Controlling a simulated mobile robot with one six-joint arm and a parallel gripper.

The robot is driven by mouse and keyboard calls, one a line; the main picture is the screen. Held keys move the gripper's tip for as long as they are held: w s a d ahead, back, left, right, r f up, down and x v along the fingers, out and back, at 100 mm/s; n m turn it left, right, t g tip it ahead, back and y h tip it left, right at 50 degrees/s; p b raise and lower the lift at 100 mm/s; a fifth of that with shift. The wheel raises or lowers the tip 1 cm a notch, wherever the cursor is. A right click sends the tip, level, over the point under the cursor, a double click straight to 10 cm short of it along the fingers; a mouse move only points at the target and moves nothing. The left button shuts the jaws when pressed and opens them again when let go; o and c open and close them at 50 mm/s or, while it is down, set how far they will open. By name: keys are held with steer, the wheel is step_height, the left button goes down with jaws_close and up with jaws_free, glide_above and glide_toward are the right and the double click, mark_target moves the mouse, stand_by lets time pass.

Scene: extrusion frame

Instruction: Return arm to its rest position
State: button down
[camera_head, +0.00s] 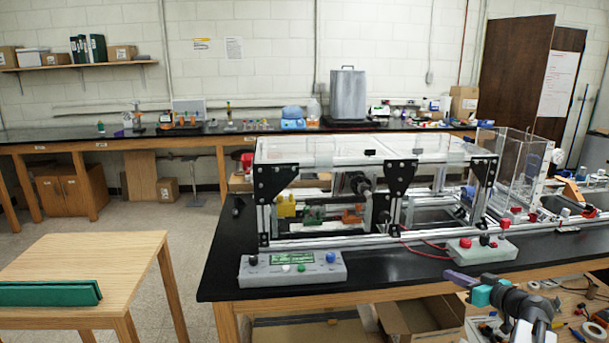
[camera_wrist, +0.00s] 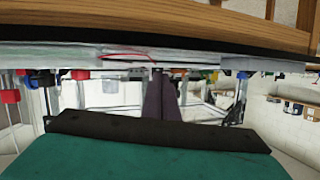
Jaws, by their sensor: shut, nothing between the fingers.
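My gripper (camera_head: 450,275) is at the lower right of the head view, its purple fingers pointing left from a teal body. In the wrist view my gripper (camera_wrist: 160,76) shows its two dark purple fingers side by side, shut, with nothing between them. My arm (camera_head: 528,312) is folded low in front of the black bench. The extrusion frame (camera_head: 398,180) with clear panels stands on the bench behind my gripper. The gripper is apart from it. The wrist view is upside down and shows the frame behind the fingers.
A grey box with a red knob (camera_head: 481,248) lies at the bench edge just above my gripper. A control box with buttons (camera_head: 292,268) is farther left. An open carton (camera_head: 425,315) sits under the bench. A wooden table (camera_head: 100,255) stands left, with open floor beyond.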

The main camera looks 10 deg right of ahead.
steer(key=w+a+f+n+g+y, duration=0.2)
steer(key=w+a+f+y, duration=0.15)
steer(key=a+f, duration=0.85)
steer(key=s+a+f+n+g+y, duration=0.1)
steer(key=s+a+f+g, duration=0.2)
steer(key=a+f, duration=0.55)
steer(key=s+a+f+g, duration=0.3)
steer(key=a+f, duration=0.3)
steer(key=a, duration=0.5)
steer(key=s+a+f+n+g+y, duration=0.1)
steer(key=s+a+f+g, duration=0.2)
steer(key=a+f, duration=0.55)
steer(key=s+a+f+g+h, duration=0.1)
steer(key=s+a+f+g, duration=0.1)
steer(key=s+a+f, duration=0.3)
steer(key=s+a+f+g+h, duration=0.1)
steer(key=s+a+f+g, duration=0.1)
steer(key=s, duration=0.5)
steer(key=s+a+f+g+h, duration=0.1)
steer(key=s+a+f+g, duration=0.1)
steer(key=s+a+f, duration=0.3)
steer(key=s+d+f+m+g+h, duration=0.2)
steer(key=s+d+m+h, duration=0.3)
steer(key=s+d, duration=0.6)
steer(key=shift+s+d+f+g+h, duration=0.15)
steer(key=shift+s+f+g+h, duration=0.35)
steer(key=shift+s, duration=0.75)
steer(key=shift+r+y, duration=0.2)
steer(key=shift+y, duration=0.05)
